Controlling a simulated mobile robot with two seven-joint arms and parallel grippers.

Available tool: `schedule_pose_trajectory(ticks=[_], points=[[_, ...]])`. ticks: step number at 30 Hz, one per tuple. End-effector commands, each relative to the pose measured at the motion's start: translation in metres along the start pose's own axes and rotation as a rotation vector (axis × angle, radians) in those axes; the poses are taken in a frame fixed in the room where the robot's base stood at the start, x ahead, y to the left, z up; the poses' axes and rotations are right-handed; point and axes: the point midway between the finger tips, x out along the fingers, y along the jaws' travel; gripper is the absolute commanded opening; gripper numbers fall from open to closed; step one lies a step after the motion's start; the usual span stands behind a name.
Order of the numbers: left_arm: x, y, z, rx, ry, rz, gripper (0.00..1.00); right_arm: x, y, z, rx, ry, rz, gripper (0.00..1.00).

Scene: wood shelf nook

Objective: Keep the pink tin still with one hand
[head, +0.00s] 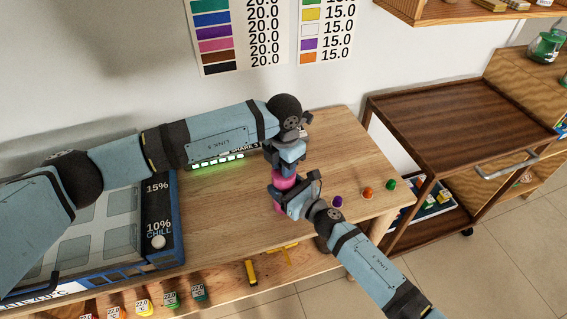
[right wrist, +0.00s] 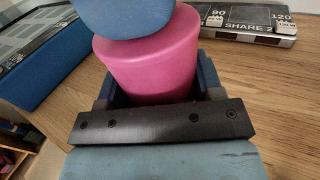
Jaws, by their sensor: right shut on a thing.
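The pink tin (head: 286,183) stands on the wooden table, mostly hidden between my two grippers in the head view. It fills the middle of the right wrist view (right wrist: 150,62). My right gripper (head: 281,192) is shut on the tin from the front, with a dark blue finger on each side of it in the right wrist view (right wrist: 160,90). My left gripper (head: 286,160) is right above the tin, pointing down; its fingertips are hidden. A blue rounded part covers the tin's top in the right wrist view; I cannot tell whether it is my left gripper.
A lit device (head: 215,162) lies behind my left arm. A large blue-edged panel (head: 160,215) fills the table's left. Small purple (head: 337,201), orange (head: 368,193) and green (head: 391,184) items sit at the right. A brown cart (head: 440,110) stands beyond. The table's back right is clear.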

Motion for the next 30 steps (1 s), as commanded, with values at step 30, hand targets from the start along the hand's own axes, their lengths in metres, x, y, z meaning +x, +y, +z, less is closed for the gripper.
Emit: schedule_pose_trajectory(ticks=[30], points=[[-0.0023,0.0005,0.0001,-0.001,0.0,0.001,0.0,-0.0002,0.0,-0.0003,0.0,0.001,0.0,0.18]])
